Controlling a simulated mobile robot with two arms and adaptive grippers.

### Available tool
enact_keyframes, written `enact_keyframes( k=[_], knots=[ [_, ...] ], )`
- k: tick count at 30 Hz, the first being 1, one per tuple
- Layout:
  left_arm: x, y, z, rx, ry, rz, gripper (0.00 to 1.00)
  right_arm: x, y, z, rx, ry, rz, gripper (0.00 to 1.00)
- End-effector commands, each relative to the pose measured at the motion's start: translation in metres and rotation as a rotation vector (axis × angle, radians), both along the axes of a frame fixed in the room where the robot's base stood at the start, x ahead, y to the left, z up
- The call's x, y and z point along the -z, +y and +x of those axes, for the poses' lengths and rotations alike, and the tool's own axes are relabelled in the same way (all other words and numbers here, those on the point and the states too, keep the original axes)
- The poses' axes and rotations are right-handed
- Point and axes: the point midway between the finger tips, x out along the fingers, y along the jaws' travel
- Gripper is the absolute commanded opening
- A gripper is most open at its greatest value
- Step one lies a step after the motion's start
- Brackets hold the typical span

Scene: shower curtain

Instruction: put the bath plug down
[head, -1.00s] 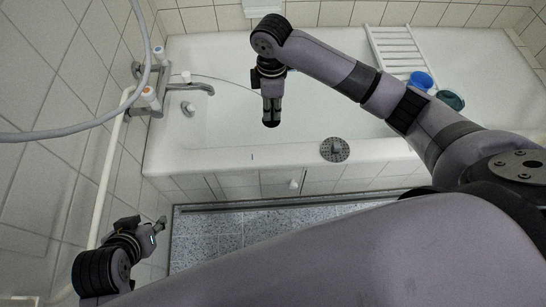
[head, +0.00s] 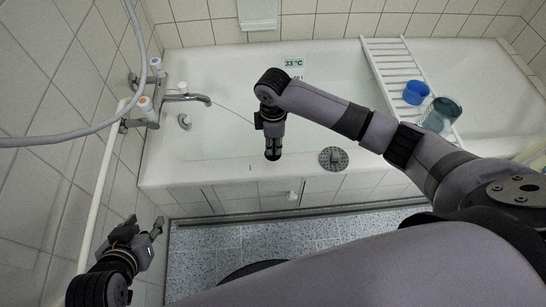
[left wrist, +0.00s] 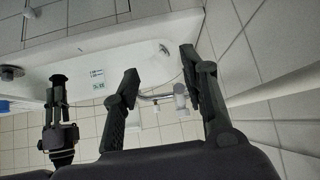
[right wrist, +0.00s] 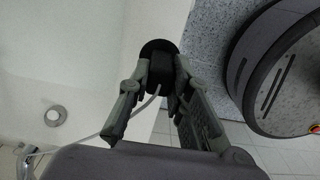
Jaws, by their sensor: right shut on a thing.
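My right gripper (head: 273,147) is shut on the black bath plug (right wrist: 158,50). The plug shows in the head view as a dark end below the fingers, over the tub's near rim (head: 215,170). Whether it touches the rim cannot be told. A thin pale cord (right wrist: 125,125) runs from the plug back toward the tap side. My left gripper (head: 158,229) is open and empty, low at the left near the tiled wall; its fingers (left wrist: 160,75) are spread apart in the left wrist view.
A perforated metal disc (head: 333,158) lies on the near rim, right of my right gripper. The tap (head: 185,97) is at the left end. A white rack (head: 388,62), blue cup (head: 416,92) and teal cup (head: 440,115) are at the right. The floor (head: 230,255) is in front.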

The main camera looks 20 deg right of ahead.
Motion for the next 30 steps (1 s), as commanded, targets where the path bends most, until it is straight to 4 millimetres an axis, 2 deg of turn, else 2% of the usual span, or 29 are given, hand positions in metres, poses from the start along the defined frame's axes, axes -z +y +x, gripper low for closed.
enact_keyframes(
  k=[1,6,14,19,24,30],
  knots=[
    [-0.004,-0.004,0.01,0.004,-0.057,-0.012,0.4,0.01,0.0,-0.001,0.0,0.002,0.0,0.0],
    [-0.026,-0.013,0.034,0.015,-0.213,-0.047,0.4,0.026,0.0,0.0,0.001,0.001,0.0,0.0],
    [-0.044,-0.019,0.048,0.024,-0.322,-0.074,0.4,0.039,0.0,0.0,0.0,0.0,0.0,0.0],
    [-0.07,-0.027,0.064,0.033,-0.479,-0.11,0.4,0.057,0.0,0.0,0.0,0.001,-0.001,0.0],
    [-0.089,-0.032,0.071,0.04,-0.58,-0.134,0.4,0.066,0.0,0.0,0.0,0.0,0.0,0.0],
    [-0.093,-0.032,0.072,0.041,-0.595,-0.138,0.4,0.066,0.0,0.0,0.0,0.0,0.0,0.0]
  ],
)
